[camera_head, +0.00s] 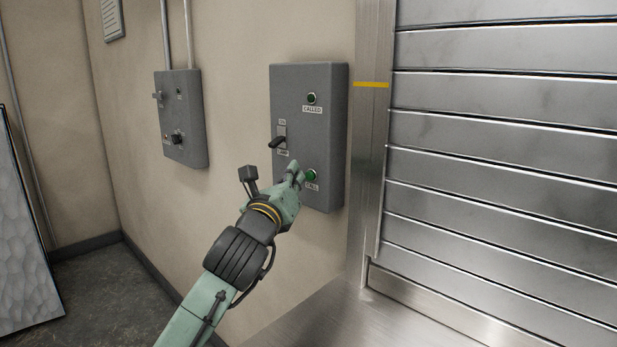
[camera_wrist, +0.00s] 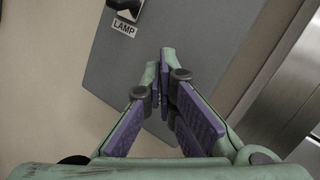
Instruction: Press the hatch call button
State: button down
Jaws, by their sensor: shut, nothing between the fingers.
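The grey control box (camera_head: 330,145) hangs on the beige wall left of the metal shutter. The green call button (camera_head: 310,175) is low on its face, above a small label that reads as CALL. My gripper (camera_head: 297,172) is shut and empty, with its fingertips at the left of the button; I cannot tell whether they touch it. In the wrist view my gripper (camera_wrist: 165,60) shows its fingers together against the grey box face (camera_wrist: 215,30). The button is hidden there.
On the same box are a dark green indicator labelled CALLED (camera_head: 311,98) and a black lamp switch (camera_head: 278,142). A second grey box (camera_head: 181,120) is on the wall to the left. The slatted metal shutter (camera_head: 500,130) and a metal counter (camera_head: 330,318) are at right.

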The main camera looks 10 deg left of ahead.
jog(key=shift+w+d, duration=0.1)
jog(key=shift+w+d, duration=0.15)
jog(key=shift+w, duration=0.15)
jog(key=shift+w+d+b, duration=0.25)
jog(key=shift+w+b, duration=0.05)
dwell(0.7)
dwell(0.4)
jog(key=shift+s+a+b, duration=0.35)
jog(key=shift+s+a, duration=0.1)
jog(key=shift+s, duration=0.25)
jog(key=s+a, duration=0.1)
jog(key=s, duration=0.1)
jog(key=s+a+b, duration=0.1)
jog(key=s, duration=0.1)
jog(key=shift+a, duration=0.4)
